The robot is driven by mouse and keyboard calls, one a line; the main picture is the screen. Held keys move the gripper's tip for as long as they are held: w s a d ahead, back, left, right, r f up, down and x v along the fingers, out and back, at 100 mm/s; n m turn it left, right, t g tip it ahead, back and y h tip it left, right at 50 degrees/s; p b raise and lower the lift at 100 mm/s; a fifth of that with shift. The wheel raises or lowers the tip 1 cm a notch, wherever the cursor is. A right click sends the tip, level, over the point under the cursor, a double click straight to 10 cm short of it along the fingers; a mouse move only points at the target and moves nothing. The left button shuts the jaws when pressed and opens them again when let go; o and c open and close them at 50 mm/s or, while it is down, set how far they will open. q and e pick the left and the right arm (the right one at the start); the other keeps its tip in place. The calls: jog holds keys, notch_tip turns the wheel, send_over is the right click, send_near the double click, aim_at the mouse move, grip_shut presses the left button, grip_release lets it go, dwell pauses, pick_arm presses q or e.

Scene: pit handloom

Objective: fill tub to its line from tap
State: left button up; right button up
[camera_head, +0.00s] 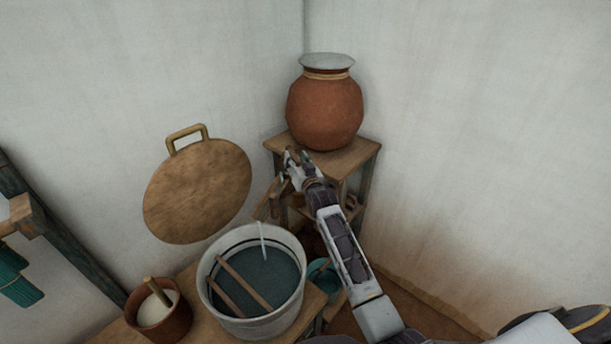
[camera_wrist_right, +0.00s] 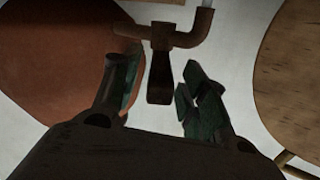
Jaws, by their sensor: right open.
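The pale round tub (camera_head: 204,282) stands at the lower middle of the head view and holds dark water (camera_head: 268,278). A dark line (camera_head: 230,250) runs around its inner wall, with the water surface just below it. A thin pale stream (camera_head: 262,238) falls into the tub from the brown tap (camera_head: 268,204). My right gripper (camera_head: 291,160) is by the tap, in front of the clay pot. In the right wrist view, the tap's handle (camera_wrist_right: 160,80) lies between the open fingers of the gripper (camera_wrist_right: 158,88), without clear contact. My left gripper is out of view.
The clay pot (camera_head: 325,108) sits on a wooden stand (camera_head: 352,156) in the corner. Two wooden slats (camera_head: 243,282) cross the tub. A round wooden lid (camera_head: 198,192) leans on the wall. A brown pot (camera_head: 172,325) with a stick stands left of the tub.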

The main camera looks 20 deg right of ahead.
jog(key=s, duration=0.9)
jog(key=shift+s+d, duration=0.15)
jog(key=shift+d, duration=0.05)
jog(key=shift+r, duration=0.1)
